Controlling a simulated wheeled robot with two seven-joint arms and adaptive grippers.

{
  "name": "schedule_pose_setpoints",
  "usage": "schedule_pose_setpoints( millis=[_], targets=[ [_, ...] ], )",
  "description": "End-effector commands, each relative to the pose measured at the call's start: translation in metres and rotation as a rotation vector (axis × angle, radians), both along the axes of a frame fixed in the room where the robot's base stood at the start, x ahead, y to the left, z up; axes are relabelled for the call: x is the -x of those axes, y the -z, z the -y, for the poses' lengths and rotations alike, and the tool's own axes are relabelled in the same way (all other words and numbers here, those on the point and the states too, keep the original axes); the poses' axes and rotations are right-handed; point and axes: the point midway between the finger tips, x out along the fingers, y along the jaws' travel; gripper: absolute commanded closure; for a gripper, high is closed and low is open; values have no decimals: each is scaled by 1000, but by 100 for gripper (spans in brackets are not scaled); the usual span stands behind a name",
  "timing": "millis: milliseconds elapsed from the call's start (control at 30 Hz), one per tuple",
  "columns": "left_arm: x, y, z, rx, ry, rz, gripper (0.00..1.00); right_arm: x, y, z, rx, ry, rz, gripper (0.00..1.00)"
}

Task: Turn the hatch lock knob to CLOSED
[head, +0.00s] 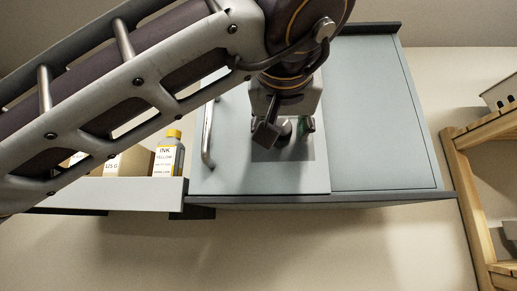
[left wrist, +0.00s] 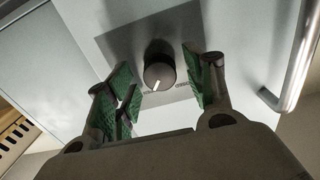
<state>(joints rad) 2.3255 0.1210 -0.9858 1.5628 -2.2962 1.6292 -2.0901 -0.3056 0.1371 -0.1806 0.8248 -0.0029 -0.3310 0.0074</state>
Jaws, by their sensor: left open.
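The hatch lock knob (left wrist: 159,72) is dark and round with a white pointer line, on a darker grey plate (left wrist: 122,42). In the left wrist view its pointer aims toward the bottom of the picture, slightly left. Small lettering beside the knob is too faint to read. My left gripper (left wrist: 160,84) is open, with green-padded fingers on either side of the knob and visible gaps to it. In the head view my left gripper (head: 285,128) is in front of the plate and largely hides the knob. My right gripper is not in view.
The hatch panel (head: 235,165) has a vertical metal handle (head: 207,132) left of the knob, which also shows in the left wrist view (left wrist: 292,75). A shelf (head: 130,192) at left holds an ink bottle (head: 168,155) and boxes. A wooden rack (head: 465,180) stands at right.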

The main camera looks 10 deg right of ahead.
Motion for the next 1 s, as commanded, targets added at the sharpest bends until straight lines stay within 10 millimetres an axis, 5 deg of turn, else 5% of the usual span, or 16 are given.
schedule_pose_setpoints(
  millis=[400, 767, 1000],
  targets=[
    [-5, 0, 1, 0, 0, -1, 48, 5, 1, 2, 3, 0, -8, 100],
    [-4, 0, 1, 0, 0, 0, 93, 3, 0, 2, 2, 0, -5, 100],
    [-4, 0, 1, 9, -1, -2, 94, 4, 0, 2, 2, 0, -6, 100]
  ],
)
